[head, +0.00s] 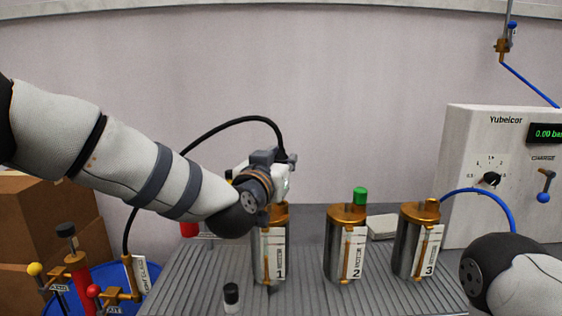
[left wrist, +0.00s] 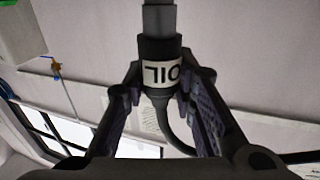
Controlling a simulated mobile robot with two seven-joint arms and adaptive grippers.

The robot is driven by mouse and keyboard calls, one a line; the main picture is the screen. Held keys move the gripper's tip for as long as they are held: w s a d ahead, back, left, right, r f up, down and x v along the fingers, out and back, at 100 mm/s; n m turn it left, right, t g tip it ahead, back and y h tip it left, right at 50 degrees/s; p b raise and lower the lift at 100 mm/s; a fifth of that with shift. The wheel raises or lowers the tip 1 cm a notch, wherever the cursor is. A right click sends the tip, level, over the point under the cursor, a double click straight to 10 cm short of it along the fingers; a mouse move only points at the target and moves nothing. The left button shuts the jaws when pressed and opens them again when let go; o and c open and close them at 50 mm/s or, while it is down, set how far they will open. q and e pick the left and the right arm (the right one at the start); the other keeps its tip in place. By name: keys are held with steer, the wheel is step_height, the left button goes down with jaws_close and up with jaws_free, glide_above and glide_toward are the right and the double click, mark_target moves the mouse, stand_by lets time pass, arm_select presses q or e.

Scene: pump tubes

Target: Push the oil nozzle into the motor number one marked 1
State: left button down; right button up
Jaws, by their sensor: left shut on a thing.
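The oil nozzle (left wrist: 160,74), dark with a white OIL label, is between the fingers of my left gripper (left wrist: 160,100) in the left wrist view. My left gripper (head: 284,180) is shut on it and is right above motor number one (head: 268,255) in the head view. Motor one is a metal cylinder with a brass top and a label marked 1. The gripper and my arm hide part of its top and the nozzle's tip, so I cannot tell whether they touch. A black hose (head: 235,121) arcs from the gripper to the left. My right gripper is out of view.
Motor 2 (head: 341,255), with a green cap (head: 360,196), and motor 3 (head: 405,250) stand to the right on the ribbed table (head: 200,280). A blue hose (head: 490,192) runs to the Yubelcor box (head: 465,165). A small black-topped piece (head: 231,295) stands in front.

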arm_select(q)
steer(key=shift+f, duration=2)
steer(key=c, duration=1.2)
jaws_free()
steer(key=shift+c, duration=0.2)
steer(key=v, duration=1.2)
